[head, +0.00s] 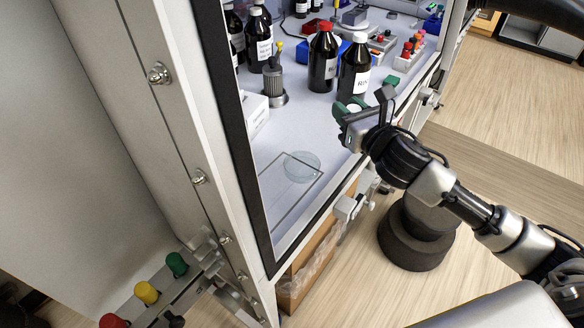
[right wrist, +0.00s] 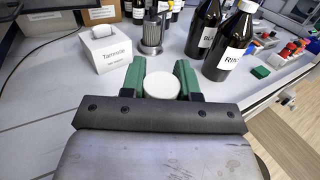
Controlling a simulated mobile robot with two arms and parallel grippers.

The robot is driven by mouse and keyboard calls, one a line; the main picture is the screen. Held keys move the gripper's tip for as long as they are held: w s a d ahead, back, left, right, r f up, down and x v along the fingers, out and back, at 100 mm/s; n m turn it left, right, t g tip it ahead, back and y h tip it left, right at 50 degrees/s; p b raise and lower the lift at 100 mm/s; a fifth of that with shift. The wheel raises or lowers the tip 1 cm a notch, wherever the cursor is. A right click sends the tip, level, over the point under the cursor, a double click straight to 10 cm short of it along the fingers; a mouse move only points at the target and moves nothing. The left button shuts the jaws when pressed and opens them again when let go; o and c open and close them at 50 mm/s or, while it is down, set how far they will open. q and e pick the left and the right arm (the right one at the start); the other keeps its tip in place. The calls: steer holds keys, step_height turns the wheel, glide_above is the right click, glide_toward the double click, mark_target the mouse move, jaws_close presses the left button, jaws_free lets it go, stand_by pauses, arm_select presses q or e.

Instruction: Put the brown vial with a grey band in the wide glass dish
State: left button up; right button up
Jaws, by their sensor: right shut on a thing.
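My right gripper (head: 352,109) is above the front of the bench, beside the brown bottles. Its green fingers, clear in the right wrist view (right wrist: 162,82), are shut on a small vial with a round white top (right wrist: 161,86). The vial's body is hidden below the top, so I cannot see its brown glass or grey band. The wide glass dish (head: 301,167) is round, clear and pale blue. It sits on the bench near the front edge, left of and nearer than my right gripper, and looks empty. My left gripper is not in view.
Large brown bottles with red (head: 323,62) and white (head: 354,70) caps stand just behind my right gripper. A white tissue box (right wrist: 105,48) and a metal canister (right wrist: 152,34) stand further left. A white-and-black frame post (head: 215,120) borders the opening on the left.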

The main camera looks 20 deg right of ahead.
steer(key=shift+w+d+r, duration=0.2)
steer(key=shift+w+d, duration=0.25)
steer(key=shift+d, duration=0.15)
steer(key=w+a+f, duration=0.1)
steer(key=a+f, duration=0.2)
steer(key=w+a+f+p, duration=0.1)
steer(key=a+f, duration=0.2)
steer(key=w+a+f, duration=0.1)
steer(key=a+f, duration=0.3)
steer(key=shift+w, duration=0.15)
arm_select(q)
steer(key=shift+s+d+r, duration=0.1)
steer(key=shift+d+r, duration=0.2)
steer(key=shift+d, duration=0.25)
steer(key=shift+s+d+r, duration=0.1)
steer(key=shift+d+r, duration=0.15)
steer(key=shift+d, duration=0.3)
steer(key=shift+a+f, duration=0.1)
arm_select(e)
steer(key=shift+f, duration=0.15)
steer(key=o, duration=0.9)
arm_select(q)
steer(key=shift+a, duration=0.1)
